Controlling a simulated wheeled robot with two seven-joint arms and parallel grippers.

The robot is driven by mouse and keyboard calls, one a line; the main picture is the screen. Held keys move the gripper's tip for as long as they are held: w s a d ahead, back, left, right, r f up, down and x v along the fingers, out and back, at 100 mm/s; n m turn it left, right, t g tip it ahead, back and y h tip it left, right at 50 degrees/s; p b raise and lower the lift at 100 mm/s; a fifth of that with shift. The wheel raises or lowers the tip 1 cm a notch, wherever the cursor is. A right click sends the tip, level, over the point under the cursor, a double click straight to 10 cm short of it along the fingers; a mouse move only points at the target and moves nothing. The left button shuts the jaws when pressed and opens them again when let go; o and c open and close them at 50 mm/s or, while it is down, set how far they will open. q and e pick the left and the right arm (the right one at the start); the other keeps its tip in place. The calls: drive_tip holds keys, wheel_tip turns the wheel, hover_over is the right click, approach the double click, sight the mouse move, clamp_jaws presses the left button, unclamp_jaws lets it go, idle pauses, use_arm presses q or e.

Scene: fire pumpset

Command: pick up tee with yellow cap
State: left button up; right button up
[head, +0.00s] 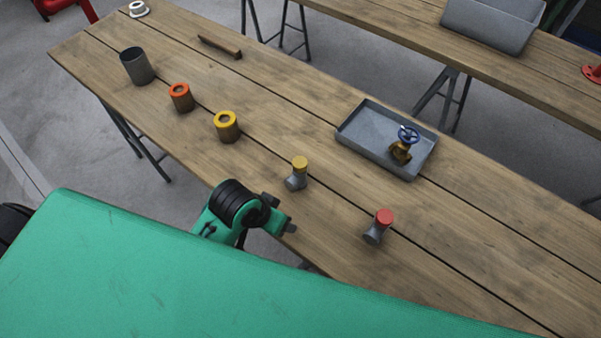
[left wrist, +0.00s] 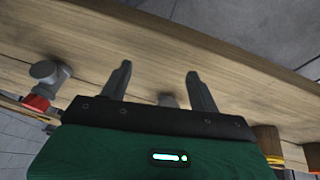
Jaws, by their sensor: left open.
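The tee with yellow cap (head: 297,175) is a small grey fitting with a yellow top, standing on the near wooden table in the head view. My left gripper (head: 288,226) is just on the near side of it, apart from it. In the left wrist view the two fingers of my left gripper (left wrist: 159,72) are spread with nothing held. A small grey piece (left wrist: 167,100) shows low between the fingers, mostly hidden by the gripper body; it looks like part of the tee, its cap hidden. My right gripper is not in view.
A red-capped grey tee (head: 378,226) stands to the right, also in the left wrist view (left wrist: 45,85). A grey tray (head: 350,143) holds a brass valve with blue handwheel (head: 403,146).

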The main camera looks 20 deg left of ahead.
use_arm(q)
drive_tip(key=shift+m+g+h, duration=0.3)
drive_tip(key=shift+m+h, duration=0.3)
drive_tip(key=w+d+r, duration=0.2)
drive_tip(key=w+d, duration=0.1)
drive_tip(key=w+d+r, duration=0.1)
drive_tip(key=w+d, duration=0.1)
drive_tip(key=shift+r, duration=0.2)
drive_tip(key=w+d+r+g, duration=0.1)
drive_tip(key=w+d+r, duration=0.1)
drive_tip(key=w+r, duration=0.2)
wheel_tip(320, 180, up, 8)
drive_tip(key=g+y, duration=0.2)
drive_tip(key=y, duration=0.2)
hover_over(299, 162)
drive_tip(key=shift+n, duration=0.4)
drive_tip(key=f, duration=0.5)
drive_tip(key=f+p, duration=0.1)
drive_tip(key=f, duration=0.2)
drive_tip(key=shift+w, duration=0.35)
drive_tip(key=shift+s+f+p, duration=0.2)
drive_tip(key=shift+f+p, duration=0.15)
drive_tip(key=shift+f, duration=1.05)
drive_tip(key=shift+s+f+p, duration=0.2)
drive_tip(key=shift+f+p, duration=0.1)
drive_tip(key=shift+f, duration=1.05)
drive_tip(key=c, duration=1.3)
drive_tip(key=shift+r, duration=0.1)
